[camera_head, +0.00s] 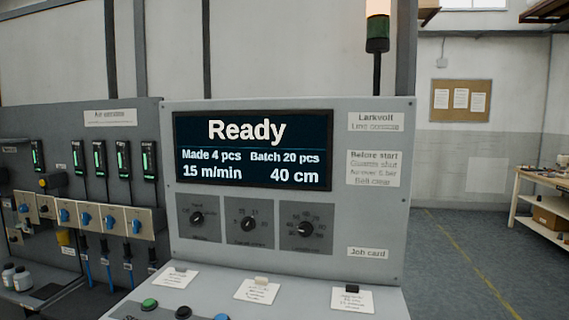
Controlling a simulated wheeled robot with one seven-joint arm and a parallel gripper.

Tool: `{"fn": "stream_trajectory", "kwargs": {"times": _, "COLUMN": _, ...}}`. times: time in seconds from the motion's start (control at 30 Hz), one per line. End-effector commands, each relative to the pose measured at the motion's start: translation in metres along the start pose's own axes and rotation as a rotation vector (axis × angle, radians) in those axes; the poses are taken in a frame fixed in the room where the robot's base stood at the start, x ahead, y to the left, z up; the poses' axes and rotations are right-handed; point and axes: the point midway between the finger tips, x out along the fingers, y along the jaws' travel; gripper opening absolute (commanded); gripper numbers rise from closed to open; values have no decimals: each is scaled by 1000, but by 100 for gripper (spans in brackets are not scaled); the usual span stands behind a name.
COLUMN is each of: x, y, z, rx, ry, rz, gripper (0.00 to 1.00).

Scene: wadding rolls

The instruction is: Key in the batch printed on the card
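The console's dark screen (253,150) reads "Ready", "Made 4 pcs", "Batch 20 pcs", "15 m/min" and "40 cm". Below it are three black knobs: a left knob (197,218), a middle knob (248,223) and a right knob (305,229). Three paper cards lie on the sloped desk: a left card (177,279), a middle card (257,291) and a right card (352,300). Their print is too small to read. A "Job card" label (367,253) is above the right card. No keypad is visible. My gripper is not in view.
A green button (150,303), a dark button (183,312) and a partly cut-off blue button (221,317) are at the desk's front. An air-service panel (93,221) with gauges and blue knobs stands left. A signal lamp (377,30) rises behind the console. Open floor (455,265) lies right.

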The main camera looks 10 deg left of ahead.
Motion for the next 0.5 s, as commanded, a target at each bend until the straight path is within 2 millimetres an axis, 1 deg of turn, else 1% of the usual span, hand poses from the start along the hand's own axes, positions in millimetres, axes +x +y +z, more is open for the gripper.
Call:
{"fn": "stream_trajectory", "kwargs": {"times": 0.03, "x": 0, "y": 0, "z": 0, "rx": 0, "ry": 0, "rz": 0, "gripper": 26}}
{"fn": "stream_trajectory", "kwargs": {"times": 0.13, "x": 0, "y": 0, "z": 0, "rx": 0, "ry": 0, "rz": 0, "gripper": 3}}
{"fn": "stream_trajectory", "kwargs": {"times": 0.17, "x": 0, "y": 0, "z": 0, "rx": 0, "ry": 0, "rz": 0, "gripper": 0}}
{"fn": "stream_trajectory", "kwargs": {"times": 0.5, "x": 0, "y": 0, "z": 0, "rx": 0, "ry": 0, "rz": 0, "gripper": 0}}
